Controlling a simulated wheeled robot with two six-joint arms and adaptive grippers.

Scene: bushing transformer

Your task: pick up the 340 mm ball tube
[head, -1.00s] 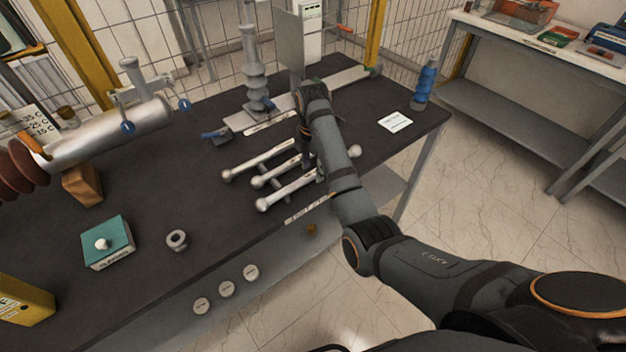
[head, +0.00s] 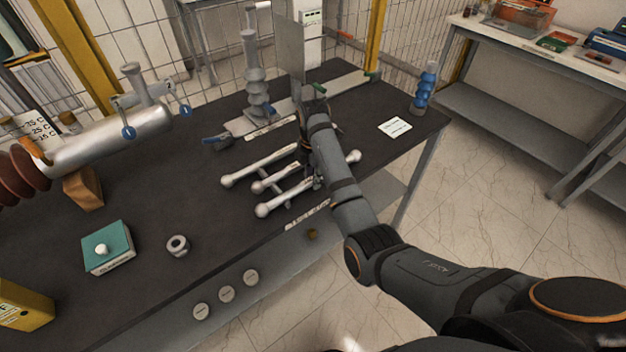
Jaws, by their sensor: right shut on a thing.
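Three silvery ball tubes lie side by side on the dark bench: a back one (head: 258,165), a middle one (head: 277,179) and a front one (head: 290,198). Their left ball ends show clearly. Another ball end (head: 353,157) shows just right of my forearm. I cannot read which tube is 340 mm. My right gripper (head: 308,172) reaches down over the right part of the tubes and is shut on one of them, seemingly the middle one. The fingertips are small, dark and partly hidden by my arm. My left gripper is not in view.
Behind stand a grey ribbed post (head: 254,75) and a metal plate (head: 297,45). A blue ribbed post (head: 424,88) and white card (head: 395,127) are to the right. A metal ring (head: 177,245) and green box (head: 108,247) are at left. The bench's front edge is close.

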